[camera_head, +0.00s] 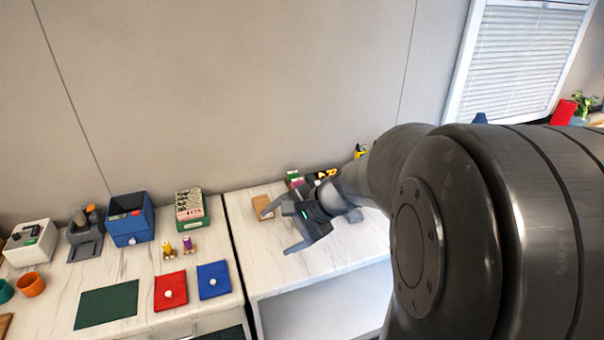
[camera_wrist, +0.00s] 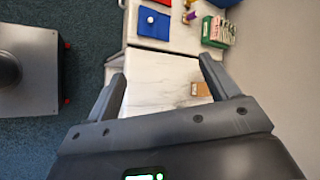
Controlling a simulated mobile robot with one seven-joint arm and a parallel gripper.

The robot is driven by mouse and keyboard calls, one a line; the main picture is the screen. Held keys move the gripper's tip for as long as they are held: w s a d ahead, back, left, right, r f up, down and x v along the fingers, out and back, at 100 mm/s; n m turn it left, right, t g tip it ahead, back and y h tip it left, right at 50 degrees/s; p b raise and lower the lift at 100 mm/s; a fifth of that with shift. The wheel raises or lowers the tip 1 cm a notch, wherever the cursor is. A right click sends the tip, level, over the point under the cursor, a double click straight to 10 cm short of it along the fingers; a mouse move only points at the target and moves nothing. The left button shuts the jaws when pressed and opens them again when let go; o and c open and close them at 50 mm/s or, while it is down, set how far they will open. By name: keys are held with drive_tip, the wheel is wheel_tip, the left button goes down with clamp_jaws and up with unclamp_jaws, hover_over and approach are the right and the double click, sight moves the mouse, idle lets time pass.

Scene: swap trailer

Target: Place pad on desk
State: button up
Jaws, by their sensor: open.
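My gripper (camera_head: 277,231) is open and empty above the right-hand white desk (camera_head: 280,265). In the wrist view its fingers (camera_wrist: 160,70) spread over bare marble-look top. Several flat pads lie on the left-hand desk: a dark green sheet (camera_head: 107,304), a red square (camera_head: 170,290) and a blue square (camera_head: 213,280), the last two each with a white knob. The blue one also shows in the wrist view (camera_wrist: 153,24). I cannot tell which one is the task's pad. A small brown block (camera_head: 262,206) lies beside one finger; it also shows in the wrist view (camera_wrist: 200,89).
A blue bin (camera_head: 130,222), a green box of packets (camera_head: 190,208), two small spools (camera_head: 188,244) and an orange cup (camera_head: 31,284) stand on the left desk. A narrow gap separates the desks. Small items stand by the wall behind my gripper.

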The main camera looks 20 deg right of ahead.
drive_tip(key=w+d+f+m+t+y, duration=0.1)
drive_tip(key=w+d+f+m+t, duration=0.25)
drive_tip(key=w+d+m, duration=0.3)
drive_tip(key=m+t+h, duration=0.5)
drive_tip(key=m+h, duration=0.3)
drive_tip(key=m, duration=0.9)
approach(357, 218)
drive_tip(key=shift+s+a+r, duration=0.4)
drive_tip(key=shift+s+a, duration=0.1)
drive_tip(key=shift+d+f, duration=0.25)
drive_tip(key=shift+f, duration=0.1)
drive_tip(key=x, duration=1)
drive_tip(key=shift+w+d, duration=0.35)
drive_tip(key=shift+c, duration=0.6)
drive_tip(key=c, duration=1)
